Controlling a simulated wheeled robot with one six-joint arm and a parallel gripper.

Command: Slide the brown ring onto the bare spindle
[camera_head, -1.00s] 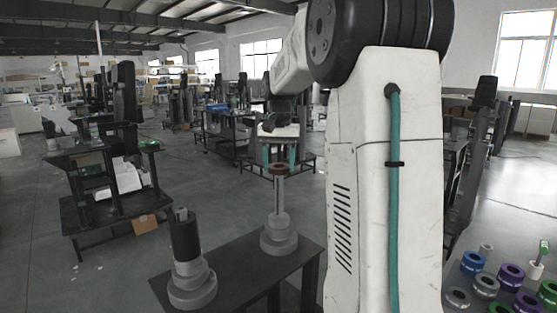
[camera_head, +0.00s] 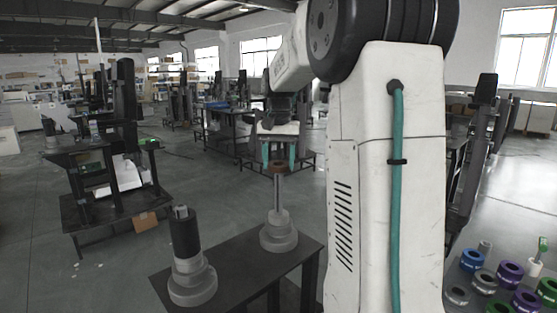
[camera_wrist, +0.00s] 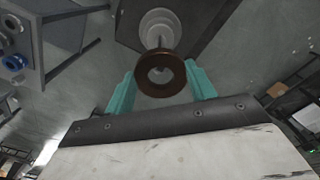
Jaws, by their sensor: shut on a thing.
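The brown ring (camera_wrist: 141,75) is held between the two teal fingers of my gripper (camera_wrist: 160,88) in the wrist view. In the head view, my gripper (camera_head: 279,156) hangs with the ring (camera_head: 278,167) at its fingertips, close to the tip of the bare spindle. The bare spindle (camera_head: 278,194) is a thin grey post, upright on a stepped round grey base (camera_head: 279,238). In the wrist view, the spindle's base (camera_wrist: 158,22) lies beyond the ring's upper edge. The ring partly hides the post, so I cannot tell whether its tip lines up with the hole.
A second stand (camera_head: 193,280), with a dark thick cylinder (camera_head: 184,233) on it, stands left on the same dark table (camera_head: 235,268). Several coloured rings, including a blue one (camera_head: 472,259), lie at the lower right. My white arm blocks the middle right.

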